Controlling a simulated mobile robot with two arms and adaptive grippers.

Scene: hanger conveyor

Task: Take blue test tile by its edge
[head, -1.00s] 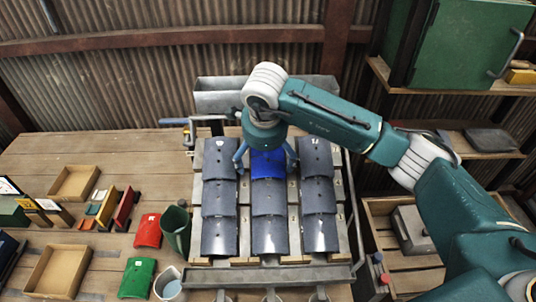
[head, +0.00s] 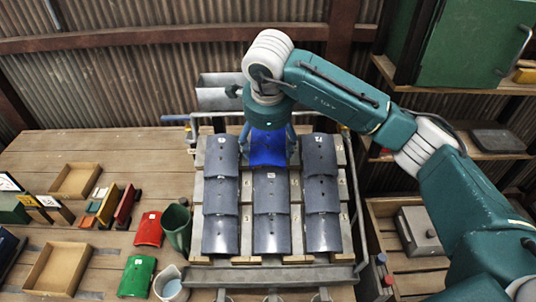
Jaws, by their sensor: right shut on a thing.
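The blue test tile (head: 267,149) is at the top of the middle column of the tile rack (head: 346,215) in the head view. My right gripper (head: 267,135) comes down over it from above, with a finger at each side edge of the tile. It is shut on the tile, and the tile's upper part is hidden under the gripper. The tile looks raised a little and tilted above the dark grey tiles (head: 271,190) of that column. My left gripper does not show.
Grey tiles fill the left (head: 220,190) and right (head: 321,190) columns beside the blue one. A metal trough (head: 217,93) stands behind the rack.

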